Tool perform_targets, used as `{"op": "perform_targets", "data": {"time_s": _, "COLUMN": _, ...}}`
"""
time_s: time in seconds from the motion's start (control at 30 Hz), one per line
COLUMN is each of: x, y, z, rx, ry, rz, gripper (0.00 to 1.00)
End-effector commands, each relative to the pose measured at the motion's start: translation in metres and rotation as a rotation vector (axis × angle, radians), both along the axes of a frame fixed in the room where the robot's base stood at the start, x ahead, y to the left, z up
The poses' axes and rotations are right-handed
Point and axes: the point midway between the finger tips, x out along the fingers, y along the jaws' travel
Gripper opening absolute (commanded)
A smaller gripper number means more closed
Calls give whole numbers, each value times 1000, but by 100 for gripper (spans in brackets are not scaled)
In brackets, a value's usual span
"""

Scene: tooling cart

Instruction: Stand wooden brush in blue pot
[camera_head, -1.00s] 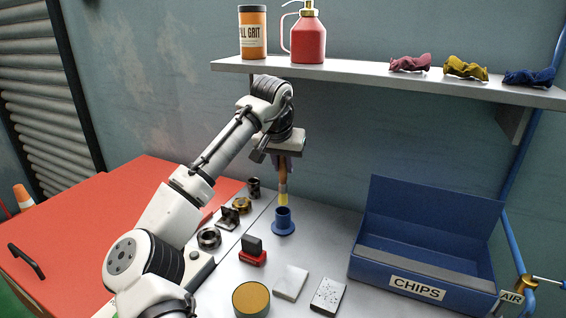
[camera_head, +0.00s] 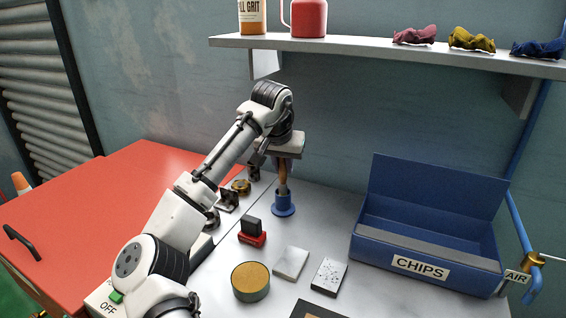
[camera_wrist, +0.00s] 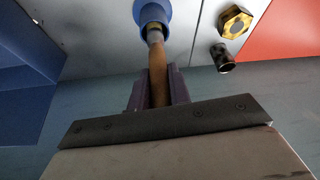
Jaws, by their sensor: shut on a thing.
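The wooden brush (camera_head: 283,181) is upright, its brown handle held in my gripper (camera_head: 284,163). The blue pot (camera_head: 283,209), a small cup with a wide base flange, stands on the grey cart top directly below. In the wrist view the dark jaws (camera_wrist: 158,88) are shut around the handle (camera_wrist: 157,66), which runs to the blue pot (camera_wrist: 144,8). Whether the brush touches the pot's bottom cannot be seen.
A blue CHIPS bin (camera_head: 420,262) stands to the right. A red-and-black block (camera_head: 251,231), a round tin (camera_head: 250,281) and two flat pieces lie in front. Dark and brass fittings (camera_head: 241,187) are left of the pot. A shelf (camera_head: 380,54) hangs above.

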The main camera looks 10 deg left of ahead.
Motion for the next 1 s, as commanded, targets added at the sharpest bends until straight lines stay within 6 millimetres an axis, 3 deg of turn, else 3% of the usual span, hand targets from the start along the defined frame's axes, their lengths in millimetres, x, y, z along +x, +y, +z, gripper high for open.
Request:
{"op": "perform_targets", "data": {"time_s": 0.1, "x": 0, "y": 0, "z": 0, "rx": 0, "ry": 0, "rz": 0, "gripper": 0}}
{"op": "perform_targets", "data": {"time_s": 0.13, "x": 0, "y": 0, "z": 0, "rx": 0, "ry": 0, "rz": 0, "gripper": 20}}
{"op": "perform_targets", "data": {"time_s": 0.33, "x": 0, "y": 0, "z": 0, "rx": 0, "ry": 0, "rz": 0, "gripper": 45}}
{"op": "perform_targets", "data": {"time_s": 0.67, "x": -1, "y": 0, "z": 4, "rx": 0, "ry": -1, "rz": 0, "gripper": 45}}
{"op": "perform_targets", "data": {"time_s": 0.83, "x": -10, "y": 0, "z": 25, "rx": -1, "ry": -2, "rz": 0, "gripper": 45}}
{"op": "perform_targets", "data": {"time_s": 1.0, "x": -25, "y": 0, "z": 62, "rx": -1, "ry": -3, "rz": -1, "gripper": 45}}
